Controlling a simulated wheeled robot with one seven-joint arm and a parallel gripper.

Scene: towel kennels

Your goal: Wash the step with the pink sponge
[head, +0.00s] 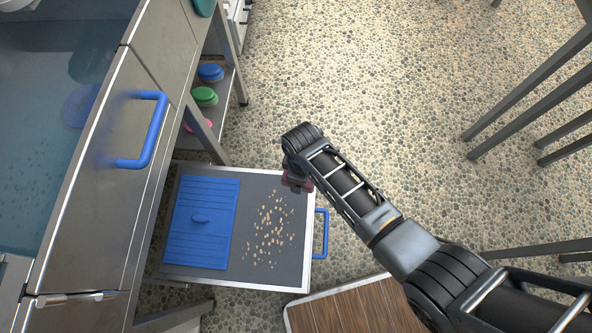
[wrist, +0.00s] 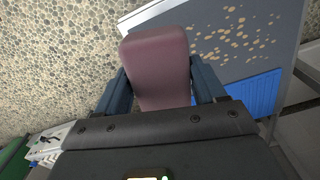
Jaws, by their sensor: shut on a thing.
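The step (head: 258,274) is a grey pull-out platform with a pale rim, low beside the metal counter. Tan crumb-like spots (head: 268,230) are scattered over its bare right part, and they also show in the wrist view (wrist: 228,30). My gripper (head: 294,174) is above the step's far right corner. It is shut on a dull pink sponge (wrist: 158,65), held between both fingers in the wrist view. In the head view only a small reddish part of the sponge (head: 297,183) shows under the wrist. I cannot tell whether the sponge touches the step.
A blue ribbed panel (head: 205,240) lies on the step's left part. A blue handle (head: 322,233) sticks out at its right. Blue (head: 210,72), green (head: 204,96) and pink (head: 200,125) items sit on a shelf. A wooden board (head: 350,308) is at the bottom; pebbled floor (head: 370,100) is open beyond.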

